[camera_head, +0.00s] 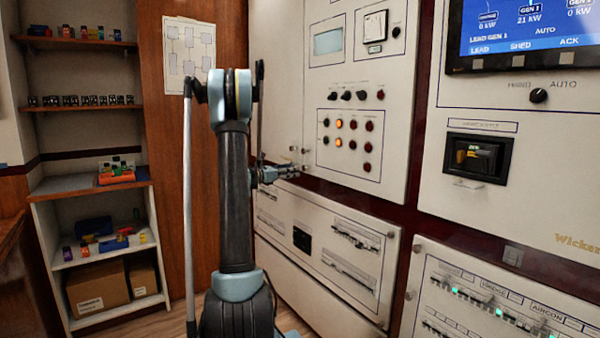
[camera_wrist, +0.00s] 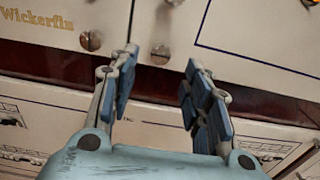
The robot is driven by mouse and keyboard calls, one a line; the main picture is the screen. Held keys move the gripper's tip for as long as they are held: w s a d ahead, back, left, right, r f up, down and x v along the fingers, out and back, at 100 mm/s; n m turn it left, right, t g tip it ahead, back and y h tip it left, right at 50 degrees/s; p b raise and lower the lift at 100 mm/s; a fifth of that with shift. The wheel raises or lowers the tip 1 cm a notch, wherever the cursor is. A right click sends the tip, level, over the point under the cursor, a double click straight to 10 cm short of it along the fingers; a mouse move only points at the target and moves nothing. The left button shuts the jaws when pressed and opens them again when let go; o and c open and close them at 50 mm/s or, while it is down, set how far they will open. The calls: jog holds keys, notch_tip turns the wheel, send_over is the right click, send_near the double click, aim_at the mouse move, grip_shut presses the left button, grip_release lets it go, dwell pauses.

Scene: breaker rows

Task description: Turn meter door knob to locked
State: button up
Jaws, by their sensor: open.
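My gripper (camera_head: 284,171) is at the lower edge of the tall white panels, fingers pointing toward them. In the wrist view my gripper (camera_wrist: 160,64) is open and empty, with blue-padded fingers apart. A small round metal knob (camera_wrist: 160,54) on the right-hand panel appears between the fingertips, not gripped. A second round knob (camera_wrist: 91,40) is on the left-hand panel marked Wickerfin, beyond the left finger. Small knobs (camera_head: 305,150) also show above the gripper in the head view. I cannot tell their locked state or which is the meter door's.
The meter panel (camera_head: 355,90) carries a display, lamps and switches. A lower breaker panel (camera_head: 325,250) lies under a dark red strip (camera_wrist: 60,62). A control panel with a blue screen (camera_head: 520,30) stands right. Shelves (camera_head: 85,185) with small goods stand left.

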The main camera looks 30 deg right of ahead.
aim_at(303, 168)
jog(key=shift+w+d, duration=0.15)
jog(key=shift+d, duration=1.45)
jog(key=shift+w+d, duration=0.1)
jog(key=shift+d, duration=1.45)
jog(key=shift+c, duration=0.5)
grip_shut()
